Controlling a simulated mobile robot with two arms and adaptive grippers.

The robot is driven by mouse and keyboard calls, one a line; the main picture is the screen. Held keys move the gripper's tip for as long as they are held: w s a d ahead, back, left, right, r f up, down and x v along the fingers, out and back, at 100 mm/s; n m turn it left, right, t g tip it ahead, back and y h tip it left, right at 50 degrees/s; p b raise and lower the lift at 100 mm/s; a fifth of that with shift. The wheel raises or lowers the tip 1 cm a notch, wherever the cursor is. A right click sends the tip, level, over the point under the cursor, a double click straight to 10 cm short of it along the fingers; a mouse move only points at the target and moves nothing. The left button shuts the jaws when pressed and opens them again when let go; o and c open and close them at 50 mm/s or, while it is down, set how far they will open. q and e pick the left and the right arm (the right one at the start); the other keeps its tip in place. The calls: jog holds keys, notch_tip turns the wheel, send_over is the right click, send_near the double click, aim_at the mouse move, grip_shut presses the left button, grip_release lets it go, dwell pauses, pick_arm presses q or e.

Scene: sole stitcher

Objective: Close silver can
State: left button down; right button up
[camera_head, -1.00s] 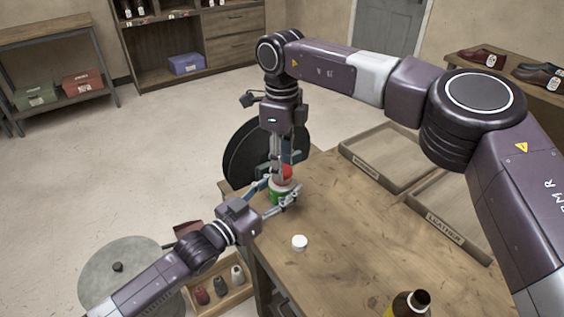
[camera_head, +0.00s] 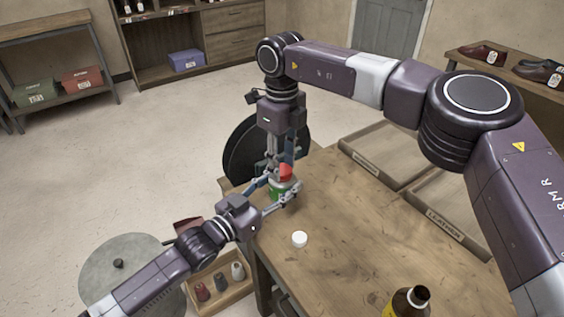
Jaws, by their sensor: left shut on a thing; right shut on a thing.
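My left gripper (camera_head: 283,188) comes in from the left and is shut on the can's body from the side. My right gripper (camera_head: 280,168) points down from above and is shut on the red cap. A white cap (camera_head: 300,239) lies on the table in front of the can.
A dark bottle (camera_head: 408,303) with an open top stands at the table's near edge. Two wooden trays, one labelled leather (camera_head: 445,226), sit to the right. A dark round disc (camera_head: 240,152) is behind the can. The middle of the table (camera_head: 350,225) is clear.

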jog(key=m, duration=0.9)
jog(key=shift+m, duration=0.4)
jog(key=m, duration=0.5)
jog(key=shift+m, duration=0.3)
jog(key=m, duration=0.5)
jog(key=shift+m, duration=0.4)
jog(key=m, duration=0.3)
jog(key=shift+m, duration=0.4)
jog(key=m, duration=0.3)
jog(key=shift+m, duration=0.4)
jog(key=m, duration=0.6)
jog(key=shift+w, duration=0.1)
jog(key=o, duration=0.7)
